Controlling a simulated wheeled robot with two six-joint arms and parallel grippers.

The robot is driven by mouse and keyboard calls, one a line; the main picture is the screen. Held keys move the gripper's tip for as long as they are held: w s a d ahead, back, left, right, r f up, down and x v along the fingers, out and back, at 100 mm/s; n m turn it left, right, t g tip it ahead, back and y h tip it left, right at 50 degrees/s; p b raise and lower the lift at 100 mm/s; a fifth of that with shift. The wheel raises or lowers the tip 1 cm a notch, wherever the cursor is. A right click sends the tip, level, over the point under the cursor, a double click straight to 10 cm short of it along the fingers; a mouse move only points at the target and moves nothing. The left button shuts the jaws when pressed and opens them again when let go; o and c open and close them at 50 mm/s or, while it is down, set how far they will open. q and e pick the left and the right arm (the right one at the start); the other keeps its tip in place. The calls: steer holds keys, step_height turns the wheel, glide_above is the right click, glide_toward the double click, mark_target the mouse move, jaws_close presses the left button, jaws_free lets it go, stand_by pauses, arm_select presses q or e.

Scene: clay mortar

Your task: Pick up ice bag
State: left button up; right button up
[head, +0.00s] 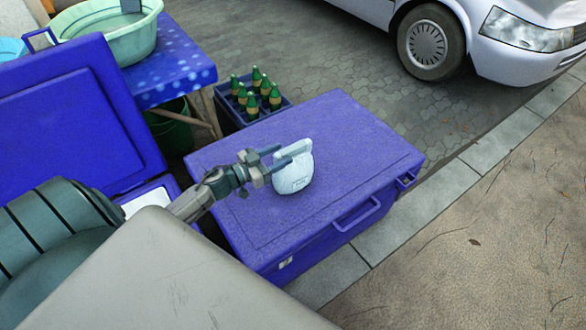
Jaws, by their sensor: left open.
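The ice bag (295,177) is a small white, rounded bag with a raised top edge. It sits on the closed lid of a blue cooler box (365,150). My left gripper (280,157) reaches in from the left at the bag's upper left side. Its jaws are open, with the fingers pointing at the bag and overlapping its edge in the picture. I cannot tell whether they touch it. My right gripper is not in view.
A second blue cooler with its lid raised (75,125) stands at the left. A crate of green bottles (228,112) is behind the closed cooler. A blue table (180,70) holds a green basin (135,45). A white car (530,50) is at the back right. Pavement at the right is clear.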

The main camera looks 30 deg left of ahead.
mark_target(293, 147)
arm_select(q)
steer(key=x, duration=0.4)
steer(key=shift+w, duration=0.45)
steer(key=shift+w+d, duration=0.15)
steer(key=shift+w, duration=0.15)
steer(key=shift+f, duration=0.1)
jaws_close()
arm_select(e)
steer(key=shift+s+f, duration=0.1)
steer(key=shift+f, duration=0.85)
arm_select(q)
steer(key=shift+p, duration=0.3)
